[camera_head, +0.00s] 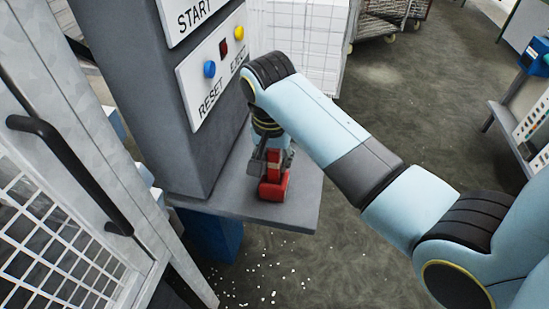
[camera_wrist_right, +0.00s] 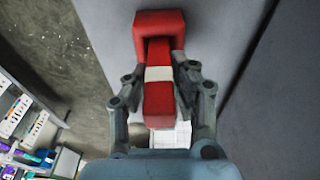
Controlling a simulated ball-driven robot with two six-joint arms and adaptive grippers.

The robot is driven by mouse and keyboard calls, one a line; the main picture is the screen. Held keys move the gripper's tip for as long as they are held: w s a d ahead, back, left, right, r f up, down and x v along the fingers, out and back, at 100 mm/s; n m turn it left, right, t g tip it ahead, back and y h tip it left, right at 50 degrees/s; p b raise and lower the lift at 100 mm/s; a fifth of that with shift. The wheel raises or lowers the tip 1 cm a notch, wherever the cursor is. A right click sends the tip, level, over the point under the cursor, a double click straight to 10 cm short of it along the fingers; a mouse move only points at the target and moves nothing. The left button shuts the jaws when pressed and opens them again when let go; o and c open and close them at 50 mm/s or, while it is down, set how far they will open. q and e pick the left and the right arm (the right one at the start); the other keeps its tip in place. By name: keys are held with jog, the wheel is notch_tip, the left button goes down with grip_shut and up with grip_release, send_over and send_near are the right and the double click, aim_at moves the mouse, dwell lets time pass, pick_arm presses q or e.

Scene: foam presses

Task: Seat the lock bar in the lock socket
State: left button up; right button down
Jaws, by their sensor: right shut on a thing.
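My right gripper (camera_head: 268,163) points down over the grey shelf and is shut on the lock bar, a red bar with a white band. The bar (camera_head: 273,166) is held upright. In the wrist view the fingers (camera_wrist_right: 160,72) grip both sides of the bar (camera_wrist_right: 158,100) around its white band. The bar's far end meets a wider red block (camera_wrist_right: 158,20), which looks like the lock socket. In the head view this red block (camera_head: 273,189) sits low at the shelf. I cannot tell how deep the bar is in it. My left gripper is out of view.
The grey shelf (camera_head: 302,196) juts from a grey machine column with a RESET button (camera_head: 209,69) and a yellow button (camera_head: 239,33). A mesh door (camera_head: 60,240) with a black handle (camera_head: 70,165) stands at left. White bits lie on the floor.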

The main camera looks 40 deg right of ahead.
jog(key=c, duration=1.4)
grip_release()
jog(key=shift+f, duration=0.1)
jog(key=shift+c, duration=0.2)
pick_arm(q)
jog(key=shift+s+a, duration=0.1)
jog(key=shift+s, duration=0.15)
pick_arm(e)
jog(key=o, duration=0.3)
jog(key=shift+o, duration=0.2)
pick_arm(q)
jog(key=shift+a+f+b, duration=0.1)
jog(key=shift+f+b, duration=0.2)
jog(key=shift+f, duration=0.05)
pick_arm(e)
notch_tip(320, 180, up, 12)
jog(key=s+a, duration=0.1)
jog(key=shift+a, duration=0.25)
jog(key=shift+s, duration=0.15)
